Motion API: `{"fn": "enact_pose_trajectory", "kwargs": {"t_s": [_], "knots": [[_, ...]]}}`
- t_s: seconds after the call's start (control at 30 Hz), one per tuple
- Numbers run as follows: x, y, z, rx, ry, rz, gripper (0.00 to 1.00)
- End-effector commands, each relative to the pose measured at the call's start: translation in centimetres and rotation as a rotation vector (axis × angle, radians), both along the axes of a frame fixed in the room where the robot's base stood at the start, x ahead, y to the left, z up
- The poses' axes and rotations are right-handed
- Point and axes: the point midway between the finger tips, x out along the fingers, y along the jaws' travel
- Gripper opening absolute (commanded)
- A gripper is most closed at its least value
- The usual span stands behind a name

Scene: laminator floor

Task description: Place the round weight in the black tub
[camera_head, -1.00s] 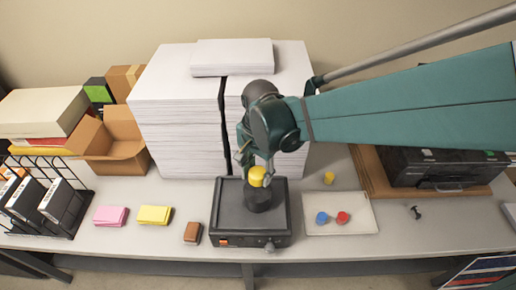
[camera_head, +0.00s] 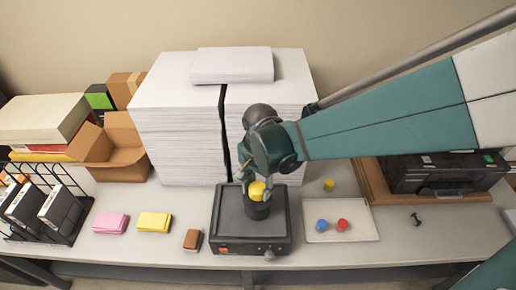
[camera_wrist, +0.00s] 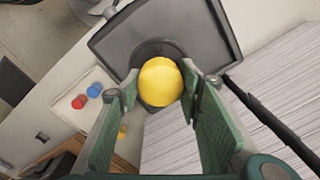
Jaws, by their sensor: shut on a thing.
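The yellow round weight (camera_head: 257,187) is between the fingers of my gripper (camera_head: 255,190), which is shut on it. The black tub (camera_head: 258,212) stands on the dark square plate of a device. The weight is over the tub's mouth, very close to it; I cannot tell whether it touches or dips inside. In the wrist view the weight (camera_wrist: 160,82) sits between the green fingers of my gripper (camera_wrist: 160,92). It hides most of the tub (camera_wrist: 150,48), whose dark rim shows behind it.
The device (camera_head: 228,232) has an orange switch and a knob. To its right, a shallow tray (camera_head: 365,231) holds a blue and a red piece; a small yellow piece (camera_head: 329,185) is behind it. Tall paper stacks (camera_head: 180,130) stand close behind. A brown block (camera_head: 192,240) lies to the left.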

Motion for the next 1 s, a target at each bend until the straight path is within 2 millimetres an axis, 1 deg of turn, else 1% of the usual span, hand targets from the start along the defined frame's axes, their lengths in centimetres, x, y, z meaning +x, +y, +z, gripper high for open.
{"fn": "enact_pose_trajectory", "kwargs": {"t_s": [0.1, 0.2, 0.53, 0.7, 0.73, 0.8, 0.83, 1.0], "knots": [[0.0, 0.0, -0.8, 0.000, 0.000, 0.000, 0.17], [0.0, 0.0, -1.2, 0.000, 0.000, 0.000, 0.17], [0.0, 0.0, -1.4, 0.000, 0.000, 0.000, 0.17], [0.0, 0.0, -1.8, 0.000, 0.000, 0.000, 0.17], [0.0, 0.0, -1.7, 0.000, 0.000, 0.000, 0.38], [0.0, 0.0, -1.7, 0.000, 0.000, 0.000, 0.47], [0.0, 0.0, -1.7, 0.000, 0.000, 0.000, 0.50], [0.0, 0.0, -1.7, 0.000, 0.000, 0.000, 0.50]]}}
